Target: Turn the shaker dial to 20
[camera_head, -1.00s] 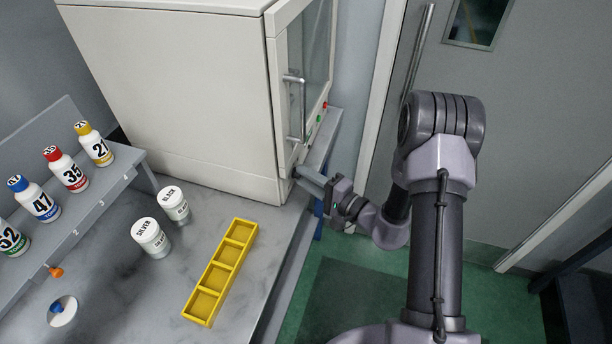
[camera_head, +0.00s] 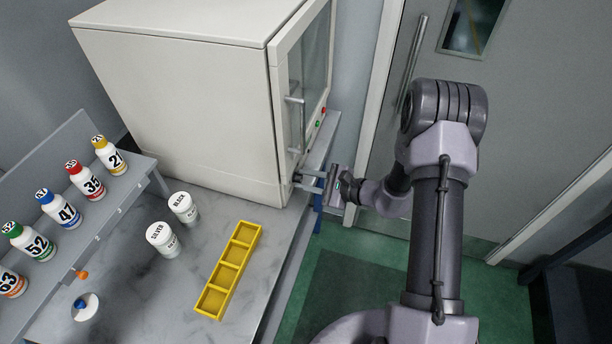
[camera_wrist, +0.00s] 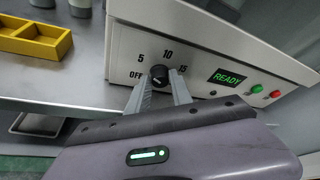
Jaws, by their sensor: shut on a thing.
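The shaker (camera_head: 190,95) is a large pale cabinet on the bench. Its black dial (camera_wrist: 158,76) shows in the wrist view, on the front panel. The printed marks OFF, 5, 10 and 15 are readable around it; no 20 can be seen, and a finger covers the panel at lower right. The dial's pointer is too small to read surely. My gripper (camera_wrist: 160,86) is shut on the dial, one finger on each side. In the head view my gripper (camera_head: 309,181) is at the cabinet's lower front corner; the dial is hidden there.
A green READY display (camera_wrist: 227,78), a green button (camera_wrist: 256,89) and a red button (camera_wrist: 275,94) sit right of the dial. A yellow tray (camera_head: 229,270), two white jars and a rack of numbered bottles stand on the bench. Green floor is clear.

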